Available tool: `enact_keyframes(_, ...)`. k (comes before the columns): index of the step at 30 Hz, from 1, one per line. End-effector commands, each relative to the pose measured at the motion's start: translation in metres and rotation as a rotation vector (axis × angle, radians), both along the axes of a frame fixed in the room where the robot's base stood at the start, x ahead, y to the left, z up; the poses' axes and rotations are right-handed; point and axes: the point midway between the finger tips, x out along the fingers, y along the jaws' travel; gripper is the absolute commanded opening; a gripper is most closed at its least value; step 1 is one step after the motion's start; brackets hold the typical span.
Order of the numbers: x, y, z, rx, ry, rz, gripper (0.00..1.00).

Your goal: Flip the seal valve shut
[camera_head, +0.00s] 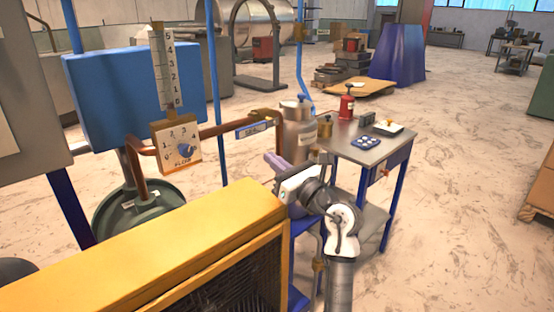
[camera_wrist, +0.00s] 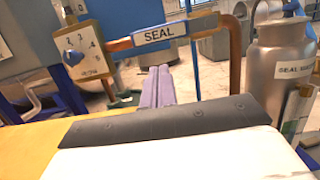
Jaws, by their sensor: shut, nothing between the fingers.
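A blue-edged plate marked SEAL (camera_wrist: 174,34) sits along a copper pipe (camera_wrist: 120,45) in the wrist view. It also shows in the head view (camera_head: 254,127), beside a brass fitting (camera_head: 264,114) on the pipe. I cannot tell whether the plate is the valve's handle or only its label. My gripper (camera_wrist: 160,70) has its two purple fingers shut together and empty. They point toward the pipe from below the plate and appear apart from it. In the head view my gripper (camera_head: 271,158) is left of and below the metal canister (camera_head: 299,135).
A flow panel with a blue knob (camera_head: 183,149) hangs left on the pipe. A yellow-topped housing (camera_head: 150,250) fills the near left.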

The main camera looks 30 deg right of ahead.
Motion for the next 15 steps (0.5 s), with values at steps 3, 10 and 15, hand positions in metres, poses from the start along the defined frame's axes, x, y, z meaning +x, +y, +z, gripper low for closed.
enact_keyframes(3,0.023,0.006,0.010,0.000,0.000,0.003,0.00)
enact_keyframes(10,0.053,0.013,0.016,0.000,0.000,0.001,0.00)
enact_keyframes(15,0.061,0.015,0.017,0.000,-0.001,0.000,0.00)
